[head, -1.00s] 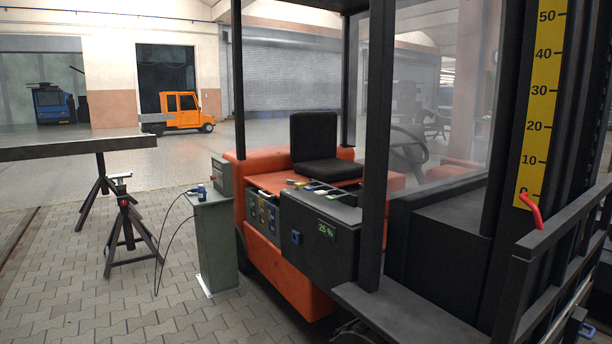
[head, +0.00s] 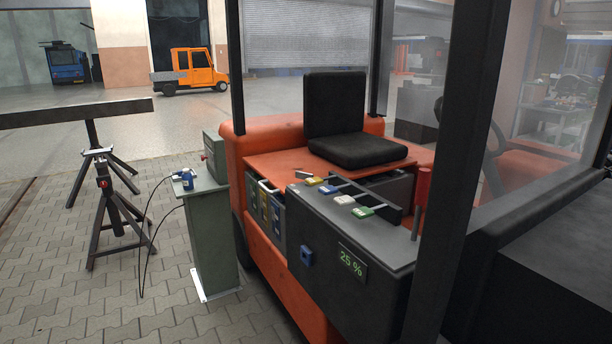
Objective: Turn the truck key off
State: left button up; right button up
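The truck is an orange and black forklift (head: 262,137) with a black seat (head: 345,141). Its dark side box (head: 330,226) carries a lit display (head: 353,261) reading 25 % and a blue fitting (head: 306,256). On top of the box are several coloured knobs or tags, among them a green one (head: 363,212) and a blue one (head: 327,190). A red upright part (head: 423,189) stands at the box's right end, partly behind a black post. I cannot make out the truck key or its position. Neither of my grippers is in view.
A grey-green pedestal (head: 212,239) with a blue plug (head: 188,180) and black cables stands left of the truck. Trestles (head: 103,206) hold a dark beam (head: 62,116) farther left. A black post (head: 457,194) stands before the cab. The paved floor at front left is clear.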

aim_at(301, 175)
jog(key=i+j+z, duration=0.15)
jog(key=z, duration=0.25)
jog(key=j+z, duration=0.35)
jog(key=i+j+z, duration=0.1)
jog(key=j+z, duration=0.5)
jog(key=z, duration=0.15)
